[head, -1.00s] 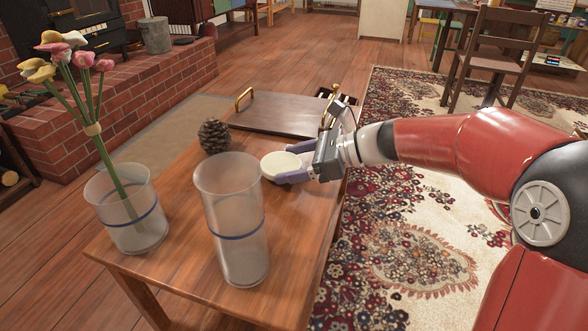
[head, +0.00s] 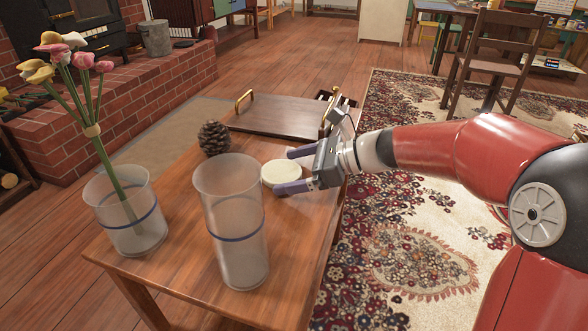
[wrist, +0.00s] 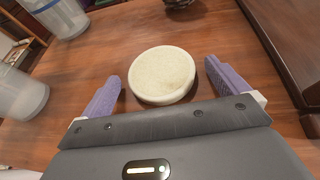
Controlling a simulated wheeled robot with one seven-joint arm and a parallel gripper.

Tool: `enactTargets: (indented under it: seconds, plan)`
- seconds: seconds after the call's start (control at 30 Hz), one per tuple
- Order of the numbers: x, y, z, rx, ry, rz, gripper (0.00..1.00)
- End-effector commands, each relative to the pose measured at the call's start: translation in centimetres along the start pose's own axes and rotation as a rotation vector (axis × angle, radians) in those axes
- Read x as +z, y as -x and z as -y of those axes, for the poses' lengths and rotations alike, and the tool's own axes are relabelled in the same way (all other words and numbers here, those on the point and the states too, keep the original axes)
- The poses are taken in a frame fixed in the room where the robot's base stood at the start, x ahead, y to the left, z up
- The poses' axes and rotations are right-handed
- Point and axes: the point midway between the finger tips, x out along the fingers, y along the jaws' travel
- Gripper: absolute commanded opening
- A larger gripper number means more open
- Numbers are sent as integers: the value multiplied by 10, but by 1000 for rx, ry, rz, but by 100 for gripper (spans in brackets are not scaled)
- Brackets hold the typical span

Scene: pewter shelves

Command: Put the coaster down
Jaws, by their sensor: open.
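The coaster (head: 281,173) is a round, cream-white disc on the wooden table (head: 180,215), near its right edge. It also shows in the wrist view (wrist: 162,75), lying flat on the wood between the two purple fingers. My gripper (head: 287,170) is open around the coaster, with a finger on each side. In the wrist view there is a gap between each finger of my gripper (wrist: 164,80) and the coaster's rim.
A pine cone (head: 214,138) and a dark wooden tray (head: 275,117) with brass handles stand behind the coaster. A frosted glass vase (head: 235,225) stands in front to the left. Another vase (head: 125,215) holds flowers. The table's right edge is close.

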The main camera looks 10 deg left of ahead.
Motion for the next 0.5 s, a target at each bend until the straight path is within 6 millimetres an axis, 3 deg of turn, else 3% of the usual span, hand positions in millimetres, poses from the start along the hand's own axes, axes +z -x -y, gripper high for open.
enactTargets:
  seconds: [0.5]
  plan:
    - [2,98,1,-5,0,0,99]
